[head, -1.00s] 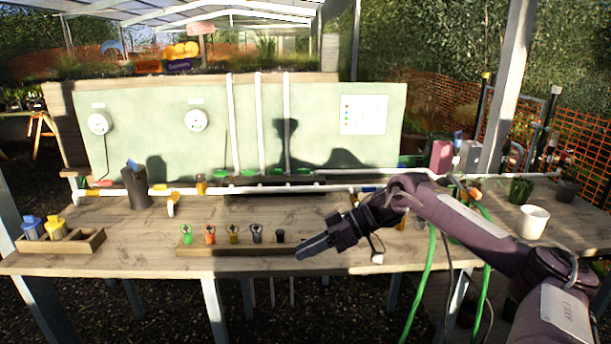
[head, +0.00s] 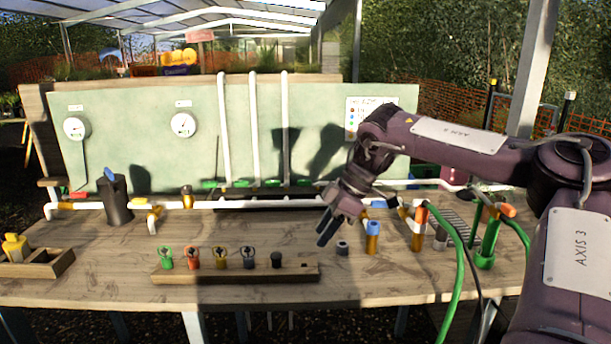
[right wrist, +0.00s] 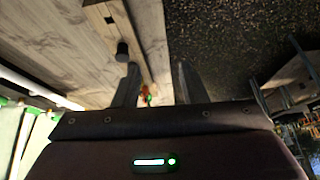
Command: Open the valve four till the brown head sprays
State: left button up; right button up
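A wooden rack (head: 300,272) on the bench holds several small heads in a row: green (head: 166,258), orange-red (head: 192,259), brownish-yellow (head: 220,258), dark grey (head: 248,257) and a black one (head: 276,260). No water spray shows. Fittings sit on the white pipe, among them a yellow one (head: 153,217) and a brass-coloured one (head: 187,197); I cannot read which valve is four. My right gripper (head: 323,238) points down above the bench, right of the rack, beside a small grey ring (head: 342,247). Its fingers stand apart in the right wrist view (right wrist: 157,82), apparently empty. My left gripper is out of view.
A blue-topped amber cylinder (head: 372,240), an orange-and-white fitting (head: 418,230) and green hoses (head: 458,270) crowd the right. A dark cylinder with a blue handle (head: 115,203) and a wooden tray (head: 38,265) are at left. A green panel (head: 250,130) stands behind.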

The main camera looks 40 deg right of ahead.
aim_at(300, 182)
jog(key=i+l, duration=0.7)
jog(key=l, duration=0.25)
jog(key=i+l, duration=0.3)
jog(key=l, duration=0.15)
